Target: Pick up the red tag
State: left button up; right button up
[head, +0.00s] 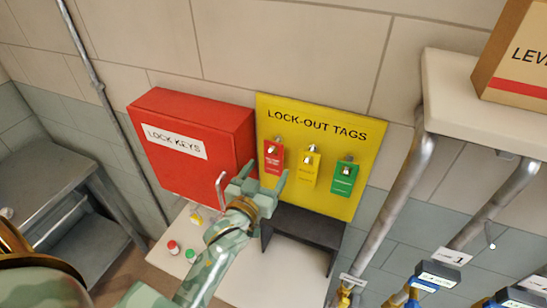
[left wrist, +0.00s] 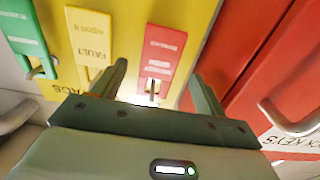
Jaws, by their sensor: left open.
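The red tag (head: 272,152) hangs from a hook at the left of the row on the yellow lock-out tags board (head: 327,117). My left gripper (head: 264,172) is open and empty in front of the tag's lower part, partly covering it. In the left wrist view, which is upside down, the red tag (left wrist: 164,50) shows between the two spread fingers of my left gripper (left wrist: 158,75), with its hook end nearest the palm. Whether the fingers touch the tag or the board cannot be told. My right gripper is not in view.
A yellow tag (head: 310,169) and a green tag (head: 343,179) hang to the right. A red lock keys box (head: 190,130) with a handle adjoins the board on the left. A dark stand (head: 305,231) is below. Pipes and a shelf (head: 480,110) are at right.

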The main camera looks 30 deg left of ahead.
aim_at(273, 162)
pick_arm(q)
jog(key=w, duration=0.5)
jog(key=shift+w+a+f+p, duration=0.1)
jog(key=shift+w+p, duration=0.05)
jog(key=shift+p, duration=0.25)
jog(key=shift+s, duration=0.2)
jog(key=c, duration=0.4)
jog(key=shift+w, duration=0.1)
jog(key=c, duration=0.6)
jog(key=shift+c, duration=0.2)
